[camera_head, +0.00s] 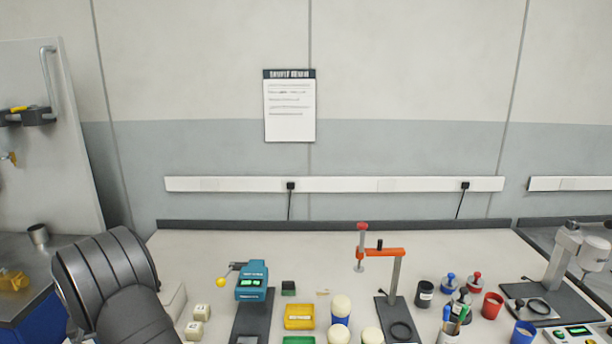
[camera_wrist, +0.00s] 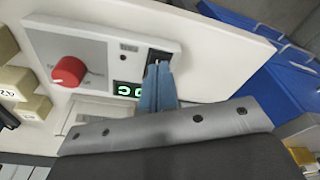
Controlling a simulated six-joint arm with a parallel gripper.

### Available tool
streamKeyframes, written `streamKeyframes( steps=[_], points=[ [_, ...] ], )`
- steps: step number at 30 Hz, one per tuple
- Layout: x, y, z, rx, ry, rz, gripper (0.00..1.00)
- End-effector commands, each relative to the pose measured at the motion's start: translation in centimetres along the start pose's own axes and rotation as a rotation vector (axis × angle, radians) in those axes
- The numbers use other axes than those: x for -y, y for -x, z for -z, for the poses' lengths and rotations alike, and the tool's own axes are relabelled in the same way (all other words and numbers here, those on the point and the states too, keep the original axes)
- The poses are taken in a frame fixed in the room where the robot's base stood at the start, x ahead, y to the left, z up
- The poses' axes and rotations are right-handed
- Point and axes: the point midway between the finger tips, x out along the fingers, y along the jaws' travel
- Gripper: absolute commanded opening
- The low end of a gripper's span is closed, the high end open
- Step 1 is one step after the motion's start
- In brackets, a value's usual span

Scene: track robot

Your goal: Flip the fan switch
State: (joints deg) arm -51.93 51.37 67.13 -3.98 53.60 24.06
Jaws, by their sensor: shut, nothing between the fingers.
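In the wrist view a white box with a light grey panel (camera_wrist: 100,55) carries a red knob (camera_wrist: 68,71), a lit green display (camera_wrist: 128,90) and a dark switch (camera_wrist: 157,55) at the panel's right end. The small labels are too blurred to read. My gripper (camera_wrist: 159,68) has its blue fingers together and empty, with the tips at the dark switch and covering part of it. I cannot tell whether they touch it or which way the switch is set. In the head view my arm hides the gripper and most of this box.
Small cream blocks (camera_wrist: 15,84) stand left of the box, and a blue cabinet (camera_wrist: 265,40) lies beyond the bench edge. In the head view a teal device (camera_head: 252,281), a yellow bin (camera_head: 299,316) and an orange-armed stand (camera_head: 396,280) crowd the bench to the right.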

Motion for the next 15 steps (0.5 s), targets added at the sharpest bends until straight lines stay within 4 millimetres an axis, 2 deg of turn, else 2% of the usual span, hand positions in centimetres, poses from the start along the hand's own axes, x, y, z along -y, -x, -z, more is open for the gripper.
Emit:
streamKeyframes(
  steps=[15],
  points=[
    [0.0,4.2,0.7,-0.001,0.000,0.001,0.00]
  ],
)
